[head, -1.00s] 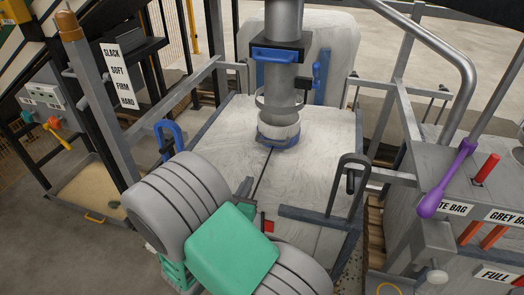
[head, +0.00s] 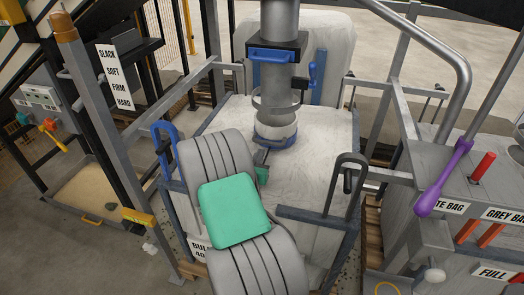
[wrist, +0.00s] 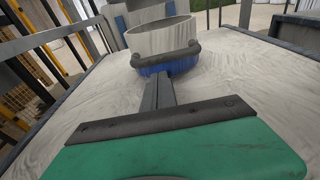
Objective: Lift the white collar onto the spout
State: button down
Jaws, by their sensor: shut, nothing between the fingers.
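The white collar (head: 277,131) stands upright on top of the white bulk bag (head: 315,165), with a blue band around its base. The grey spout (head: 277,80) hangs directly above it, with a ring around its lower end. In the wrist view the collar (wrist: 160,38) is an open-topped white cylinder with a dark grey bar across its near side. My gripper (head: 264,152) is just in front of the collar, low by the blue band. In the wrist view the gripper's fingers (wrist: 157,88) are together and empty, pointing at the collar. Whether they touch it is unclear.
A blue handle (head: 272,54) sits on the clamp around the spout, with a blue lever (head: 313,72) beside it. Metal frame posts flank the bag, including a blue hook (head: 165,145) at left and a dark hook (head: 347,180) at right. A purple-handled lever (head: 445,180) stands at right.

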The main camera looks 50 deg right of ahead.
jog(key=x, duration=0.3)
jog(key=shift+d, duration=0.25)
notch_tip(320, 180, up, 12)
jog(key=p, duration=1.1)
jog(key=shift+w+p, duration=0.15)
jog(key=shift+p, duration=0.2)
jog(key=shift+f, duration=0.15)
jog(key=shift+a, duration=0.1)
